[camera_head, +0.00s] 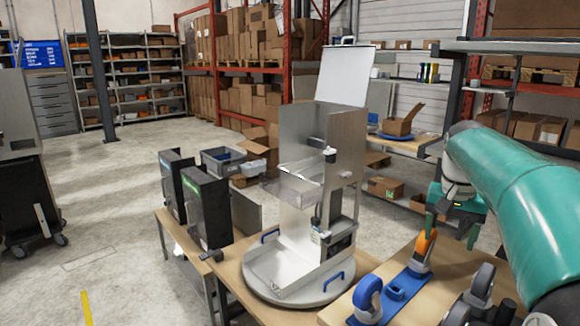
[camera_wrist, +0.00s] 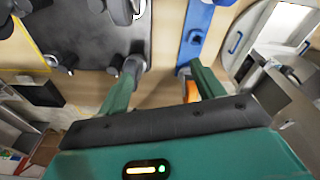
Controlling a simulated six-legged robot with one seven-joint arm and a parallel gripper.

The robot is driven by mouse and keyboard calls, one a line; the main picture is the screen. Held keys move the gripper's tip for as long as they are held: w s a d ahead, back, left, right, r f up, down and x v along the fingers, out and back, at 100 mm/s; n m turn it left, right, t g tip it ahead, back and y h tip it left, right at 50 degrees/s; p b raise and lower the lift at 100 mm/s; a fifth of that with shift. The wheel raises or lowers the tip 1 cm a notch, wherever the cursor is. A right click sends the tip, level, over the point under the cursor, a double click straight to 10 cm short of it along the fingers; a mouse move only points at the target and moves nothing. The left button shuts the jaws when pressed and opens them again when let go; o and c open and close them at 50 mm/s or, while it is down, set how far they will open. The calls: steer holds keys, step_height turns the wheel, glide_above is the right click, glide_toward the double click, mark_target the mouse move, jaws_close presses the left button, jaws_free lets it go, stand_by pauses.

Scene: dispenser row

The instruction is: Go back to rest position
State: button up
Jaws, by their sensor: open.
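My gripper (camera_head: 453,226) hangs at the right of the head view, under my teal arm, above the wooden table. In the wrist view its two green fingers (camera_wrist: 165,72) are spread wide, with nothing visibly held between them. An orange-topped part (camera_head: 426,246) stands on a blue base plate (camera_head: 396,293) close to the left finger in the head view. In the wrist view the orange part (camera_wrist: 191,90) shows beside the right finger, partly hidden; I cannot tell whether they touch.
A tall metal dispenser (camera_head: 301,140) on a round plate stands left of my gripper. Black boxes (camera_head: 205,207) stand farther left. Dark wheel-like parts (camera_head: 482,284) stand on the table at the right. Open floor (camera_head: 110,190) lies at the left.

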steer(key=s+a+f+n+t, duration=0.2)
steer(key=s+a+n+t, duration=0.15)
steer(key=s+a, duration=0.9)
steer(key=s+a+f+n+t+y, duration=0.1)
steer(key=s+a+f+n, duration=0.2)
steer(key=s+a+f, duration=0.5)
steer(key=shift+s, duration=0.4)
steer(key=shift+d+n, duration=0.1)
steer(key=shift+n, duration=0.15)
